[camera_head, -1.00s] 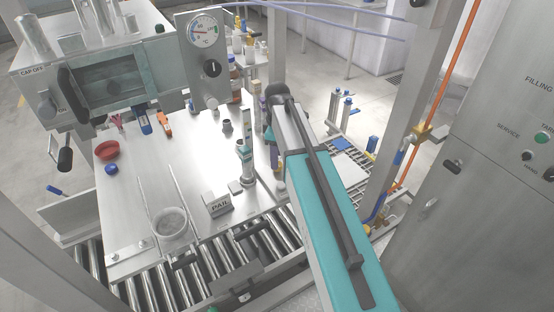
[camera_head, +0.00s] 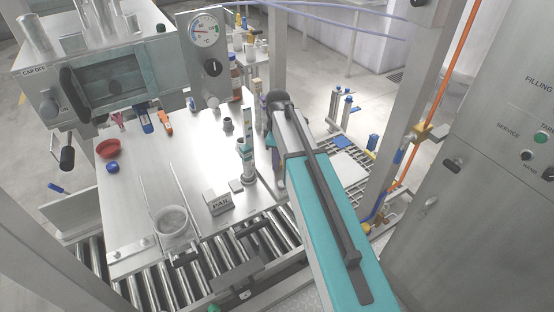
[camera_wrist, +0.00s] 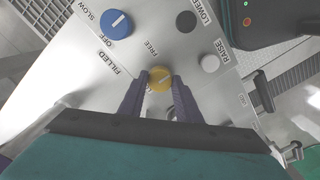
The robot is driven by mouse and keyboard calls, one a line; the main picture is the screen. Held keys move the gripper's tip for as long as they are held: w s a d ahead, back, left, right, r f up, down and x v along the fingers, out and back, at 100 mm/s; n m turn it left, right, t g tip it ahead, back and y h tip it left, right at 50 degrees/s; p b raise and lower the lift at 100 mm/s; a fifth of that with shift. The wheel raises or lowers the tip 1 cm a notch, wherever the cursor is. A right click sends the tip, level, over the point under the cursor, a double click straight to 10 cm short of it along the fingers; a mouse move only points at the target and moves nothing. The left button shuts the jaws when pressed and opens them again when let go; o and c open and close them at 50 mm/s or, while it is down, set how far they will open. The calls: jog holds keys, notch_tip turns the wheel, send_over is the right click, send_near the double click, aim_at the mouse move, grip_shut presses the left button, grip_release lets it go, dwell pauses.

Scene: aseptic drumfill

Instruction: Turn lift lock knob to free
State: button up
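In the wrist view, a round yellow knob (camera_wrist: 159,79) sits on a pale metal panel (camera_wrist: 75,70), with the word FREE printed near it. A pale pointer line on it slants. My gripper (camera_wrist: 160,77) is at the knob, its two dark purple fingers on either side of it. The fingers look spread, with a narrow gap; I cannot tell if either touches the knob. In the head view, my arm hides the gripper and this panel.
A dark box (camera_wrist: 265,20) lies beyond. A steel table (camera_head: 135,195) stands left of my arm.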

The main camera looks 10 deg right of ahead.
jog(key=shift+a, duration=0.1)
jog(key=shift+m, duration=1.2)
jog(key=m, duration=0.6)
jog(key=shift+b, duration=0.3)
jog(key=m, duration=0.4)
jog(key=shift+m, duration=0.3)
jog(key=m, duration=0.5)
jog(key=o, duration=1.1)
jog(key=shift+c, duration=0.2)
